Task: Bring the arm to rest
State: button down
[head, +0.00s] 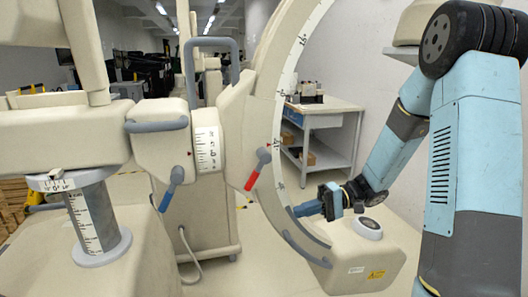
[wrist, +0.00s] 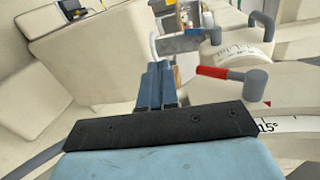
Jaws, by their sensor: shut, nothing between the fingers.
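My arm reaches down from the right in the head view, in light blue and dark grey. My gripper (head: 298,210) points left, in front of the lower part of the large curved arc (head: 281,100) with a degree scale. In the wrist view my gripper (wrist: 155,72) has its two dark blue fingers together with nothing between them. A lever with a red grip (wrist: 214,72) is right of the fingertips there; in the head view the red-tipped lever (head: 252,177) is up and left of my gripper. I cannot tell whether the gripper touches the arc.
A beige base box (head: 372,262) with a round grey-rimmed knob (head: 367,227) lies just below my gripper. A blue-tipped lever (head: 172,189) and a grey handle (head: 212,44) are on the machine at left. A white table (head: 335,108) stands behind, near the wall.

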jog(key=s+d+r+m+t+h, duration=0.1)
jog(key=s+d+r+t+h, duration=0.3)
jog(key=s+r+h, duration=0.3)
jog(key=s+d+r+t+h, duration=0.5)
jog(key=s+d+r+h, duration=0.2)
jog(key=s, duration=0.4)
jog(key=shift+d+r+m+t+h, duration=0.35)
jog(key=shift+r+h, duration=0.3)
jog(key=shift+h, duration=0.25)
